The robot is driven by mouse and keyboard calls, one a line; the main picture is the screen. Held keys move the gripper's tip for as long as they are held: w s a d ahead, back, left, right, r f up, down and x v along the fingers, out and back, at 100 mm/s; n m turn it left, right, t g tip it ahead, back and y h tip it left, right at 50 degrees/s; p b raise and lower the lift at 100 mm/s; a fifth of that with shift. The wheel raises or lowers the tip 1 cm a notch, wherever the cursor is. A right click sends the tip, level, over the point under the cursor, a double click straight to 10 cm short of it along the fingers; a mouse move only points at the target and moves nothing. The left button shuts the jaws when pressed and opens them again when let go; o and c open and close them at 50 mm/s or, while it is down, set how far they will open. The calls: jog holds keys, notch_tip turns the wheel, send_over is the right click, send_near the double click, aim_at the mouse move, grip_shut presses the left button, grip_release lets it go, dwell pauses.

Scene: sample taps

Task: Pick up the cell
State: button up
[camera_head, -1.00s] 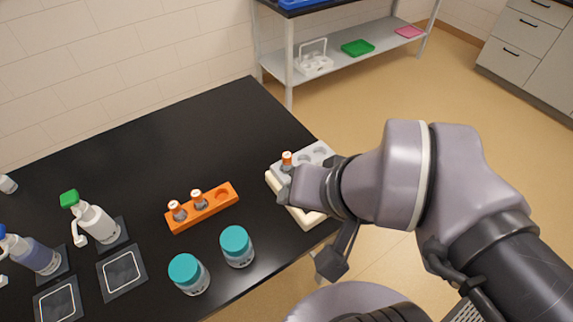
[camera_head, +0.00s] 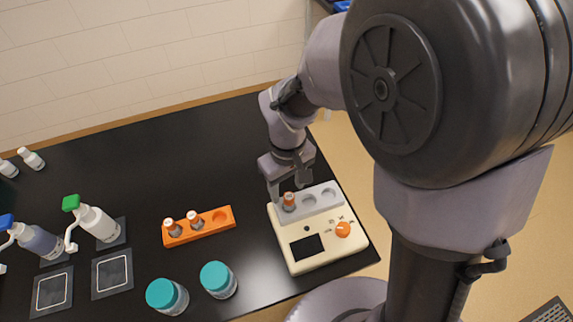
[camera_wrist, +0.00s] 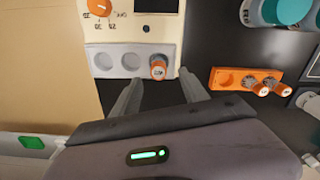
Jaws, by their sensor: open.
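An orange-capped cell (camera_head: 289,202) stands in the left well of the grey block on a cream instrument (camera_head: 305,262). In the wrist view the cell (camera_wrist: 158,69) shows just ahead of and between my fingertips. My gripper (camera_head: 288,189) is open and points down beside the block's back edge, close to the cell; it also shows in the wrist view (camera_wrist: 159,78). I cannot tell whether a finger touches the cell. Two similar orange-capped cells (camera_head: 170,227) (camera_head: 194,220) stand in an orange rack (camera_head: 219,217) to the left.
The block's other two wells are empty. The instrument has a dark screen and an orange knob (camera_head: 343,229). Two teal-lidded jars (camera_head: 218,279) (camera_head: 167,296) stand at the front edge. Wash bottles (camera_head: 98,223) (camera_head: 36,241) are at the left. The black table behind the rack is clear.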

aim_at(289, 196)
jog(key=f+b, duration=0.1)
jog(key=f, duration=0.2)
jog(key=f+b, duration=0.1)
jog(key=f, duration=0.1)
jog(key=shift+s+d+f+b, duration=0.2)
jog(key=shift+f+b, duration=0.1)
jog(key=shift+f, duration=0.1)
jog(key=shift+r, duration=0.1)
jog(key=shift+c, duration=0.2)
grip_shut()
